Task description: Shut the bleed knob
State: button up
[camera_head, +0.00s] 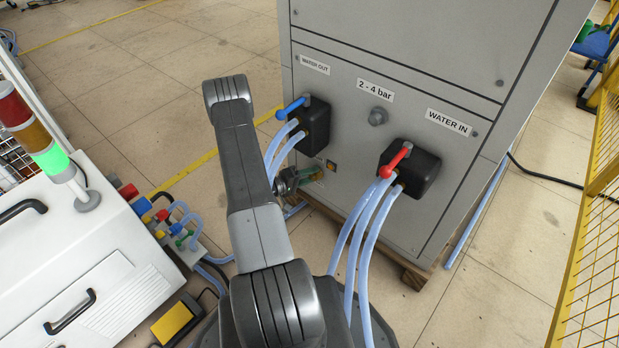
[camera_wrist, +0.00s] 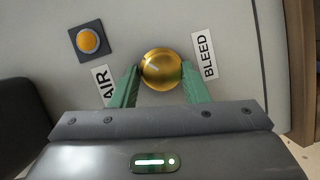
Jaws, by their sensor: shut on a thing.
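The bleed knob is a round brass knob (camera_wrist: 161,69) on the grey cabinet face, beside the BLEED label (camera_wrist: 205,55) in the wrist view. My gripper (camera_wrist: 160,78) has its two green fingers on either side of the knob, shut on it. In the head view my gripper (camera_head: 310,174) is at the lower left of the cabinet front, below the blue-handled valve. There the knob is hidden or too small to make out.
An orange button (camera_wrist: 88,40) and an AIR label (camera_wrist: 104,87) sit left of the knob. The blue-handled valve (camera_head: 316,118) and red-handled valve (camera_head: 409,168) stick out of the cabinet with hoses. A white machine (camera_head: 75,270) stands left; a yellow fence (camera_head: 597,200) stands right.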

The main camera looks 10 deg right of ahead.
jog(key=n+h+b, duration=0.1)
jog(key=n, duration=0.2)
jog(key=f+n+h+b, duration=0.1)
jog(key=n, duration=0.1)
jog(key=shift+s+f+n+b, duration=0.15)
jog(key=shift+n+b, duration=0.25)
jog(key=n+h, duration=0.1)
jog(key=n, duration=0.1)
jog(key=n+t, duration=0.1)
jog(key=n, duration=0.2)
jog(key=shift+s+d+t+h+b, duration=0.15)
jog(key=shift+t+h+b, duration=0.15)
jog(key=shift+h, duration=0.1)
jog(key=o, duration=0.9)
jog(key=shift+d, duration=0.1)
jog(key=shift+a, duration=0.45)
jog(key=p+v, duration=0.3)
jog(key=v, duration=1)
jog(key=shift+s, duration=0.15)
jog(key=shift+d+f, duration=0.15)
